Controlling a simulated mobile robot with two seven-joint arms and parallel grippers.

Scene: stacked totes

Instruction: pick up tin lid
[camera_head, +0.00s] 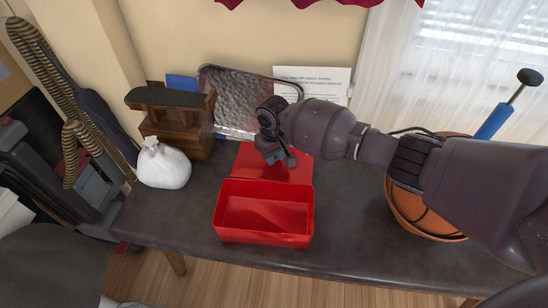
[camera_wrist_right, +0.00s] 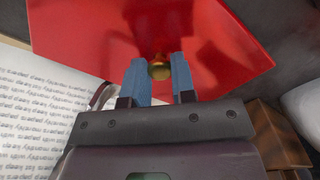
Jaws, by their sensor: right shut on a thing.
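The red tin lid (camera_head: 293,170) is behind the open red tin box (camera_head: 262,238) on the dark table. I cannot tell whether the lid rests on the table or is raised. My right gripper (camera_head: 283,160) is over the lid. In the right wrist view the lid (camera_wrist_right: 110,32) fills the upper middle, and its round brass-coloured knob (camera_wrist_right: 159,71) sits between the blue fingertips of the right gripper (camera_wrist_right: 160,78). That gripper is shut on the knob. The tin box is empty. My left gripper is not in view.
A white bag (camera_head: 164,166) and a wooden stand (camera_head: 180,130) are at the left. A metal tray (camera_head: 235,88) and a printed sheet (camera_head: 325,80) stand at the back wall. The table right of the box is clear.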

